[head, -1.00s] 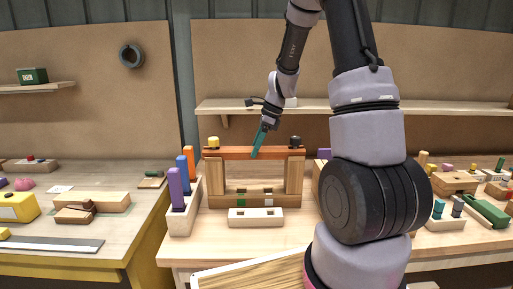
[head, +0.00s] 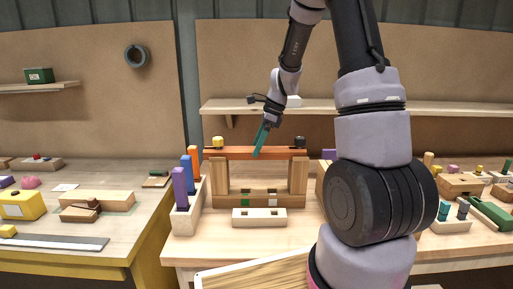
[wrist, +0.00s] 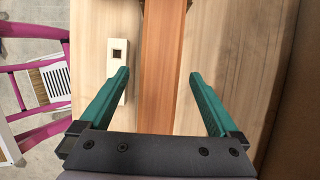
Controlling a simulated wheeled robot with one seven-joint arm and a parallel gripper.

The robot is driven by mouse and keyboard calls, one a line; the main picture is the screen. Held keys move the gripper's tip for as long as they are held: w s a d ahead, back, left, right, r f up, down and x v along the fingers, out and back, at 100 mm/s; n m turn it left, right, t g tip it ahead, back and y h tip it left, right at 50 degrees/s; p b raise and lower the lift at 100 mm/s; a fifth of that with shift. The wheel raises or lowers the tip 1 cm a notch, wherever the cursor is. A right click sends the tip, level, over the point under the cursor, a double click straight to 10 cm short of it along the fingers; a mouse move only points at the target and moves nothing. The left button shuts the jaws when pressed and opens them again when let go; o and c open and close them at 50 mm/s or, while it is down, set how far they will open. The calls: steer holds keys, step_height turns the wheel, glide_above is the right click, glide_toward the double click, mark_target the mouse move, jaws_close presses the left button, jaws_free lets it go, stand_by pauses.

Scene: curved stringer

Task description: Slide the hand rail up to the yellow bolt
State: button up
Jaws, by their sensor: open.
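The hand rail (head: 271,153) is a long orange-brown wooden bar lying level across two upright wooden posts. The yellow bolt (head: 218,142) stands at the rail's left end, and a black bolt (head: 299,142) stands at its right end. My gripper (head: 257,151) is at the middle of the rail with its teal fingers pointing down. In the wrist view the rail (wrist: 163,75) runs between the two spread fingers of my gripper (wrist: 160,85), with a clear gap on each side. The bolts are outside the wrist view.
A pale block with square holes (head: 259,217) lies in front of the stand's base (head: 285,200). A rack with purple, blue and orange pegs (head: 186,213) stands to the left. A wall shelf (head: 340,106) is behind. My arm hides part of the right bench.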

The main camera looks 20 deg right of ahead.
steer(key=v, duration=1.1)
steer(key=s+a+r+n+t, duration=0.1)
steer(key=s+r+n+t, duration=0.1)
steer(key=s+r+n, duration=0.2)
steer(key=s+a+r+n+t+h, duration=0.1)
steer(key=s+r+n+t, duration=0.1)
steer(key=s+r+n, duration=0.2)
steer(key=s+a+r+n+t+h, duration=0.1)
steer(key=s+r+n, duration=0.3)
steer(key=s+n, duration=0.5)
steer(key=s+t, duration=0.1)
steer(key=s, duration=0.4)
steer(key=shift+s+a+r, duration=0.2)
steer(key=shift+s+a, duration=0.05)
steer(key=shift+s, duration=0.1)
